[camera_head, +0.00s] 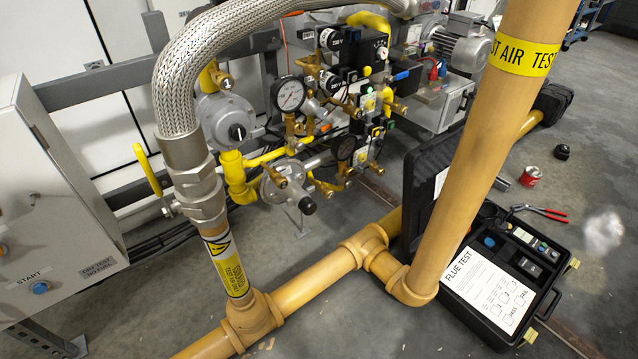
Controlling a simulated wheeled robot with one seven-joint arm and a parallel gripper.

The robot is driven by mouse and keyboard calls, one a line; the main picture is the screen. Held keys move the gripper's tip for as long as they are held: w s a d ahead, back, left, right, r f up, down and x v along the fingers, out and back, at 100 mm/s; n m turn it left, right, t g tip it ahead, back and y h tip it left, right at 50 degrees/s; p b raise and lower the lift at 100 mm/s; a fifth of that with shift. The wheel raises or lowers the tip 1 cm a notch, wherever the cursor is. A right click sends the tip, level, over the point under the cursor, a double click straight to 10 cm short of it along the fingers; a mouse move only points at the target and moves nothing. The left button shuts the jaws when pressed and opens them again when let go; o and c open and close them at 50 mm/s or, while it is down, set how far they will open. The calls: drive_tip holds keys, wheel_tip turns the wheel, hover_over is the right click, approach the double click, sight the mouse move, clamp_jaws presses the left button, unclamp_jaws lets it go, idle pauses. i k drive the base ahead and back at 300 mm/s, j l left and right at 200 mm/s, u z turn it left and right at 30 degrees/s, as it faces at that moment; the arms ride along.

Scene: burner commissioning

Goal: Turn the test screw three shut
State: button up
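A small brass fitting (280,182) with a numbered tag sits on the round grey regulator low on the burner's gas train. Its number is too small to read surely, so I cannot say that it is test screw three. Another brass fitting (222,80) at the upper left has a tag that looks like 1. More brass fittings sit lower right of the gauges. Whether any screw is open or shut cannot be told. My gripper is not in view.
A braided hose (205,62) and thick yellow pipes (482,150) stand in front of the gas train. A grey cabinet (50,190) is at left. An open black case (505,265), red-handled pliers (540,212) and a red can (530,177) lie on the floor at right.

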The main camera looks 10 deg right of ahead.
sight(328, 193)
drive_tip(key=i+j+z, duration=1)
drive_tip(key=j, duration=0.2)
drive_tip(key=i, duration=0.2)
